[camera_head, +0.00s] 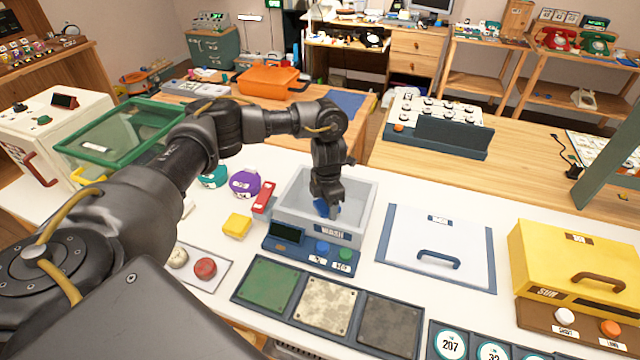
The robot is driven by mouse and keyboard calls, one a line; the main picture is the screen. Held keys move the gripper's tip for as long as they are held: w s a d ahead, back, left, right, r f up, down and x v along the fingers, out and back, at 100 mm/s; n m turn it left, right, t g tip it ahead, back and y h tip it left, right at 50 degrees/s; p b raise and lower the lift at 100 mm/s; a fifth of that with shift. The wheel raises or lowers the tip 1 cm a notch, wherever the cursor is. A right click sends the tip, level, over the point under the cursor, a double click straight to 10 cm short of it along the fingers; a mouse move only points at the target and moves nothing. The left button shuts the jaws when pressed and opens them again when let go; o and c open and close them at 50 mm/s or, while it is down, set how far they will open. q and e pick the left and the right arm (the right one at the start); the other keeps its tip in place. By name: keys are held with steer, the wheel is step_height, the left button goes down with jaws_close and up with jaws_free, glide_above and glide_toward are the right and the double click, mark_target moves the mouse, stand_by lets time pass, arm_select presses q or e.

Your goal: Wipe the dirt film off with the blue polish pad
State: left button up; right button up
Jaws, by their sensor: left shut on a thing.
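My left gripper (326,200) reaches down into the grey wash basin (364,200), which is marked WASH. It is shut on a small blue thing, which looks like the blue polish pad (320,208); the fingers hide much of it. In front of the basin is a dark tray with three square panels: a green one (269,285), a mottled beige one (326,303) and a dark grey one (390,322). I cannot tell which surface bears the dirt film. My right gripper is not in view.
A yellow block (237,225) and a purple round thing (244,183) stand left. A white lidded panel (436,240) and a yellow box (575,262) lie right.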

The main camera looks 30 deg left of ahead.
arm_select(q)
steer(key=shift+s+a, duration=0.25)
steer(key=shift+a, duration=0.7)
step_height(320, 180, up, 3)
steer(key=shift+r+p, duration=0.1)
steer(key=shift+p, duration=0.8)
step_height(320, 180, up, 5)
steer(key=p, duration=0.5)
steer(key=shift+d+r, duration=0.1)
